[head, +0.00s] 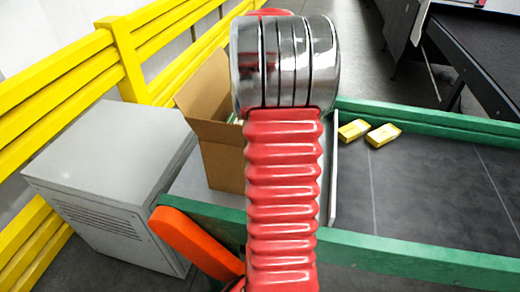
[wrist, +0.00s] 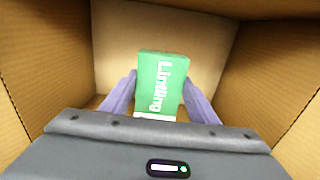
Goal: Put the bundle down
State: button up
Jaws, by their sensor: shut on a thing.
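The bundle (wrist: 162,82) is a green block with white lettering in the wrist view. My gripper (wrist: 160,92) has its two purple fingers against the bundle's left and right sides and is shut on it. The bundle and fingers are inside an open cardboard box (wrist: 40,60), with brown walls on both sides and at the far end. Whether the bundle touches the box floor cannot be told. In the head view the cardboard box (head: 222,160) stands left of my red and chrome arm, which hides its right part; my gripper is hidden there.
A green-railed conveyor (head: 430,190) lies to the right, with two yellow packs (head: 383,135) on its dark belt. A grey cabinet (head: 110,180) stands at the left before a yellow guard rail (head: 130,60). An orange bar (head: 195,240) is near the front.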

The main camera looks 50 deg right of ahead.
notch_tip(320, 180, down, 8)
jog(key=shift+r, duration=0.15)
dwell(0.3)
jog(key=shift+f, duration=2.1)
jog(key=o, duration=1.1)
jog(key=shift+o, duration=0.2)
jog(key=shift+r, duration=0.1)
notch_tip(320, 180, up, 12)
jog(key=shift+f, duration=0.1)
